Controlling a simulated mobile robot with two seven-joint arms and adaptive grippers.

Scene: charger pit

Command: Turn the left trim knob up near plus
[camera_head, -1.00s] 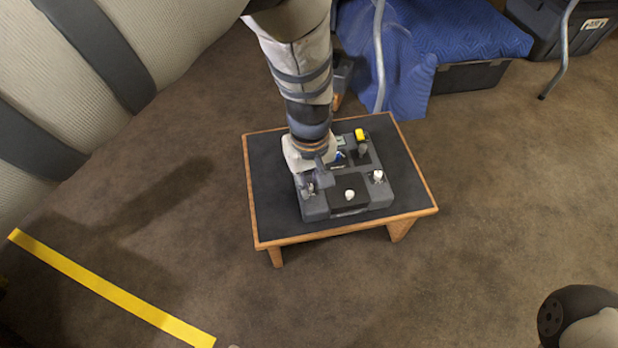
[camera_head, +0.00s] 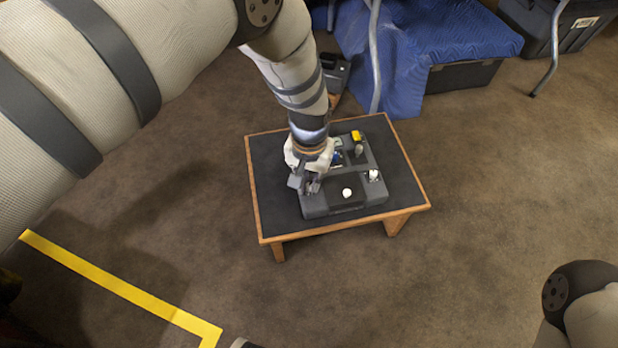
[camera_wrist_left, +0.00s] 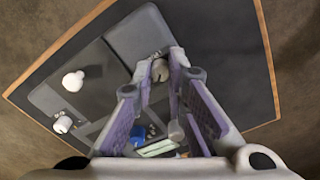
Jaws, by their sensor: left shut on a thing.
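A dark grey charger unit (camera_head: 326,205) lies on the small table. Its left trim knob is a grey knob at the left end; it shows between my fingertips in the left wrist view (camera_wrist_left: 160,71). My left gripper (camera_head: 306,186) reaches down over it and is shut on it, with one finger on each side, also in the left wrist view (camera_wrist_left: 161,76). In the head view the gripper hides most of the knob. No plus mark can be made out. My right gripper is out of view.
The charger also has a white middle knob (camera_head: 347,193), a pale right knob (camera_head: 374,175) and a yellow part (camera_head: 356,136). The small table (camera_head: 405,175) has a black top and wooden edge. Blue cloth (camera_head: 430,50) and metal legs stand behind. Yellow tape (camera_head: 120,288) marks the floor.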

